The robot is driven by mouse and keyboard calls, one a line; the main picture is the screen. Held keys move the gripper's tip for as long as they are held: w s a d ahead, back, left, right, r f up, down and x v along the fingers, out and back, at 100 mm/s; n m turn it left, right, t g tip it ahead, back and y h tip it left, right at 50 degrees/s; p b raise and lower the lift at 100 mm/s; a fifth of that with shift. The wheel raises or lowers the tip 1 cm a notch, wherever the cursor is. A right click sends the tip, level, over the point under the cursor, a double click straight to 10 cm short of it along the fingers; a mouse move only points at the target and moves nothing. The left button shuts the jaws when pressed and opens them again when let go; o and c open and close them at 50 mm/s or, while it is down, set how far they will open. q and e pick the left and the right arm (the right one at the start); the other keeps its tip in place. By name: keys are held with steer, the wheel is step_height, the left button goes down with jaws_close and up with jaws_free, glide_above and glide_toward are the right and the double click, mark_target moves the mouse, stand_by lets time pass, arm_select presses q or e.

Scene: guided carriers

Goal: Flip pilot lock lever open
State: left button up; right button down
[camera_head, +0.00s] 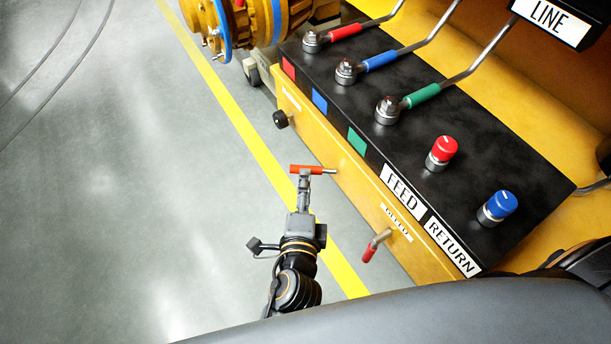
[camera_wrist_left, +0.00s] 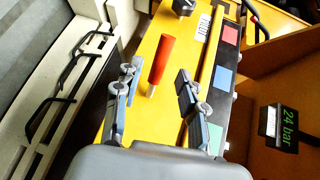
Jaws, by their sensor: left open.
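A lever with a red handle (camera_head: 308,169) sticks out from the front face of the yellow console (camera_head: 345,186). In the left wrist view the red handle (camera_wrist_left: 162,58) stands between the two fingers, with a gap on both sides. My left gripper (camera_head: 304,174) is open at this handle, and it also shows in the left wrist view (camera_wrist_left: 157,76). A second red-handled lever (camera_head: 374,246) sits further right on the same face. My right gripper is not in view.
The black console top carries red (camera_head: 346,31), blue (camera_head: 381,60) and green (camera_head: 423,94) long levers, a red knob (camera_head: 442,152) and a blue knob (camera_head: 498,206). A black knob (camera_head: 280,119) sits left of the gripped-around lever. Grey floor (camera_head: 130,200) is open at left.

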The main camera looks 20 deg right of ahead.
arm_select(q)
steer(key=v, duration=0.8)
steer(key=shift+s, duration=0.35)
steer(key=shift+r, duration=0.1)
